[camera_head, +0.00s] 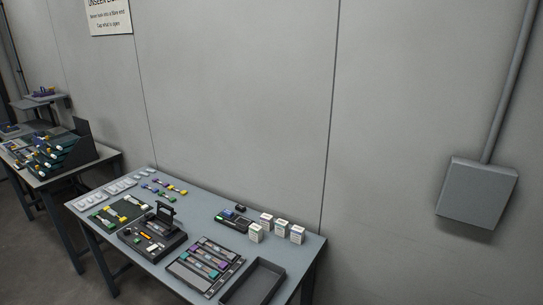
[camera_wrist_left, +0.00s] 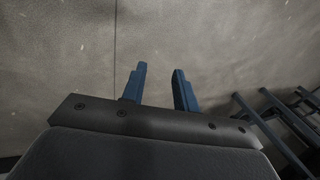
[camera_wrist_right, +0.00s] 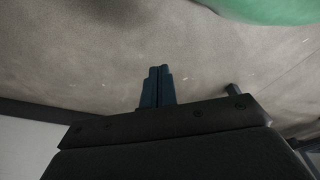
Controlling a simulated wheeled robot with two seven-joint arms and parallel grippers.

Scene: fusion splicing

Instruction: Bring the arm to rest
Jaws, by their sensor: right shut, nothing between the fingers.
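My left gripper (camera_wrist_left: 159,85) shows in the left wrist view with its two blue fingers apart and nothing between them. My right gripper (camera_wrist_right: 160,85) shows in the right wrist view with its blue fingers together and nothing held. Both grippers hang over bare grey floor. Neither gripper nor arm is in the head view. The grey work table (camera_head: 198,218) stands at lower left of the head view, clear of both grippers as far as these views show.
On the table are a black splicer (camera_head: 151,238), a tray of coloured tools (camera_head: 205,265), an empty black tray (camera_head: 254,281) and small white boxes (camera_head: 282,228). A second table (camera_head: 99,167) stands at left. A green rounded thing (camera_wrist_right: 265,8) shows in the right wrist view.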

